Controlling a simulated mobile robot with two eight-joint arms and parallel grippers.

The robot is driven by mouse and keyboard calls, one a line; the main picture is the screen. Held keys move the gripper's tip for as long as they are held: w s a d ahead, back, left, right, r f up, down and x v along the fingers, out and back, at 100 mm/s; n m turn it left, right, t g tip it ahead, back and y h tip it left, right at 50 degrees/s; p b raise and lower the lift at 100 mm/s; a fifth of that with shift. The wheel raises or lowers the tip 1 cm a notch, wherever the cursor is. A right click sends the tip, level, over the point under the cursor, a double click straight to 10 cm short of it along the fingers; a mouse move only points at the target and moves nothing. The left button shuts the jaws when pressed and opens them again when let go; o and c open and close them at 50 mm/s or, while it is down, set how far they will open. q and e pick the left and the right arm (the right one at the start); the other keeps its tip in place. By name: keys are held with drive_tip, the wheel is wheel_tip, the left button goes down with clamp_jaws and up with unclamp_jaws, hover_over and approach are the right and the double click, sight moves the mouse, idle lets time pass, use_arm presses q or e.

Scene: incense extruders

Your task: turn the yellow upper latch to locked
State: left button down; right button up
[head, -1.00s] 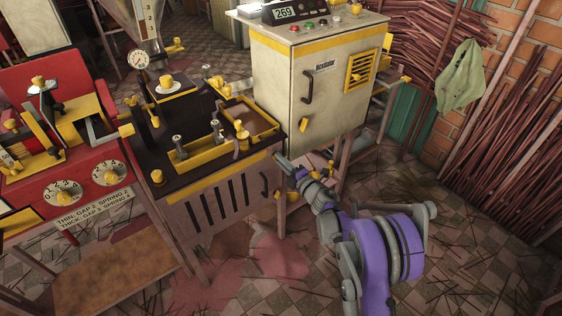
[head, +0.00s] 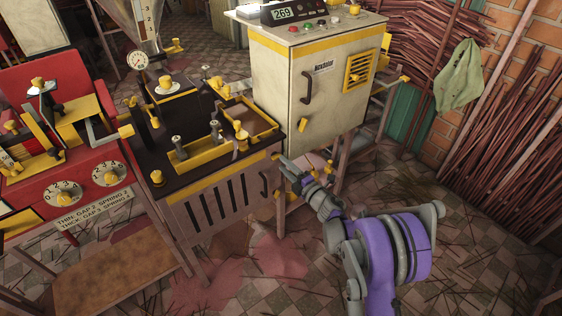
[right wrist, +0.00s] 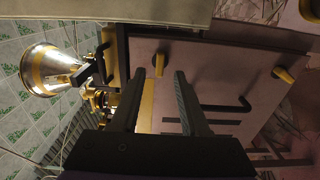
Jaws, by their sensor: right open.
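The yellow upper latch (right wrist: 194,53) is a short bar on the pale front door of the dark-topped bench machine. In the right wrist view its bar runs nearly straight up and down the picture. The yellow lower latch (right wrist: 284,73) is farther right there and lies tilted; it also shows in the head view (head: 278,194). My right gripper (head: 285,162) is in front of the door's upper right corner. My left gripper is not shown.
A black door handle (right wrist: 231,106) sticks out near the latches. The cream cabinet (head: 305,85) stands close behind my right gripper. A red machine (head: 85,165) is at the left. The floor at the right is open, with scattered sticks.

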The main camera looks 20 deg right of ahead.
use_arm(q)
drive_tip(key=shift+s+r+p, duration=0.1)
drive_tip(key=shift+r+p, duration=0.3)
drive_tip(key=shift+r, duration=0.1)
use_arm(e)
drive_tip(key=v, duration=0.7)
drive_tip(key=shift+s, duration=0.3)
drive_tip(key=shift+d+r, duration=0.1)
drive_tip(key=s+d+r+m+g+h, duration=0.25)
drive_tip(key=s+r+m+h, duration=0.6)
drive_tip(key=m, duration=0.45)
drive_tip(key=s+a+f+m+g+y, duration=0.1)
drive_tip(key=s+a+f+m+g, duration=0.2)
drive_tip(key=s, duration=0.6)
drive_tip(key=s+a+f+m+g, duration=0.2)
drive_tip(key=s+a+m+g, duration=0.15)
drive_tip(key=s, duration=0.55)
drive_tip(key=s+a+f+m+g+y, duration=0.1)
drive_tip(key=s+a+f+m+g, duration=0.15)
drive_tip(key=s, duration=0.75)
use_arm(q)
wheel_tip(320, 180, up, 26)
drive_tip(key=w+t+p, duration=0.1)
drive_tip(key=p, duration=2.1)
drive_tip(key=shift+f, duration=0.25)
use_arm(e)
wheel_tip(320, 180, up, 25)
drive_tip(key=shift+w, duration=0.4)
